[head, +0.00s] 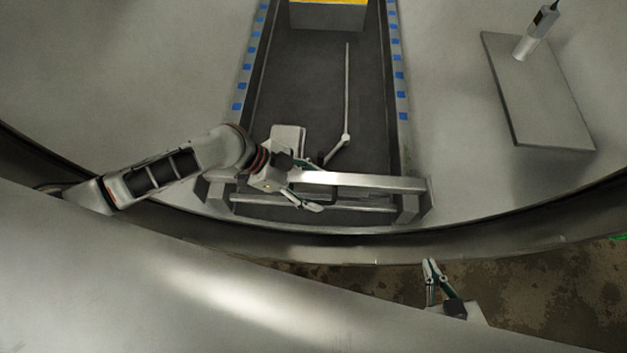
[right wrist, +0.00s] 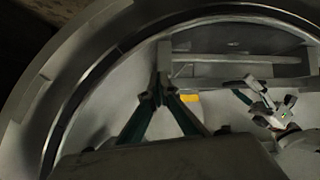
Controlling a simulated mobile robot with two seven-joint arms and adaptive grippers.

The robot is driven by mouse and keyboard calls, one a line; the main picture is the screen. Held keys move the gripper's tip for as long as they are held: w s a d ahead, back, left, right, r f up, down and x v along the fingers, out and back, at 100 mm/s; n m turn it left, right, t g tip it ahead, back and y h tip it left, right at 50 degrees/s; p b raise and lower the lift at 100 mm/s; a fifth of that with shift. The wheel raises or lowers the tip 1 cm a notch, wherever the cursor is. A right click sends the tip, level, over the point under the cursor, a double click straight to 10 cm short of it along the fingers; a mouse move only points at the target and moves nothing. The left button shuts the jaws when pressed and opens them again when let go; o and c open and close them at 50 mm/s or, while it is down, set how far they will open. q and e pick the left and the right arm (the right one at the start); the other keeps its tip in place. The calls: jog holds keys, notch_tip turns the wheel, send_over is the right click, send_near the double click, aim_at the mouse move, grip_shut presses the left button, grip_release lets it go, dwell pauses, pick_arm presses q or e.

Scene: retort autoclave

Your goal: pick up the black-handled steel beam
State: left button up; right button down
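The steel beam (head: 370,181) lies across the front end of the dark track inside the round vessel. It also shows in the right wrist view (right wrist: 238,60). A small dark loop, which looks like its black handle (head: 325,191), is partly hidden beside my left gripper. My left gripper (head: 315,192) is open at the left part of the beam, one finger on each side of the handle area. I cannot tell if it touches. It also shows in the right wrist view (right wrist: 257,92). My right gripper (head: 430,263) is shut and empty, apart from the beam, outside the vessel's rim.
The dark track (head: 300,90) runs back between rails with blue squares to a yellow box (head: 328,15). A thin jointed rod (head: 347,95) stands over the track. A grey plate (head: 540,100) with a cylindrical device (head: 533,38) is at right. The vessel's rim curves in front.

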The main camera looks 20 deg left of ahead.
pick_arm(q)
jog(key=c, duration=0.6)
jog(key=shift+r, duration=0.1)
jog(key=c, duration=0.5)
jog(key=shift+r, duration=0.1)
